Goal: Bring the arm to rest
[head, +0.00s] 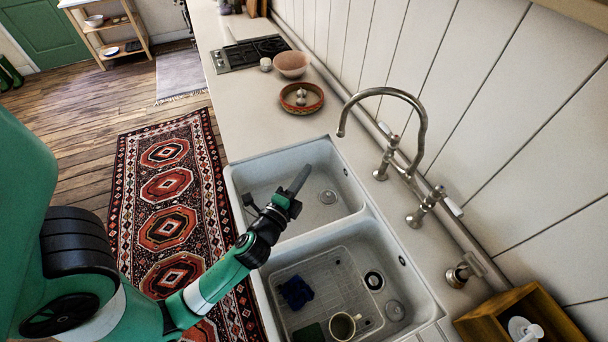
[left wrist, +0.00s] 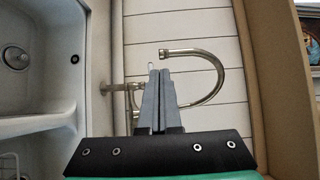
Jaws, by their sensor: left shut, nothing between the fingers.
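My left gripper (head: 299,178) is above the divider side of the double sink, over the far basin (head: 265,178). Its fingers point up and away, and they are closed together with nothing between them. In the left wrist view the closed fingers (left wrist: 159,75) point toward the tap and the white plank wall. My left arm comes in from the lower left, over the patterned rug. My right gripper is in neither view.
The tap (head: 415,110) arches to the right of the gripper. The near basin (head: 335,262) holds a mug (head: 343,327), a dark blue cloth (head: 296,292) and a rack. Bowls (head: 291,64) and a hob (head: 250,53) sit farther along the counter. A wooden box (head: 520,315) stands lower right.

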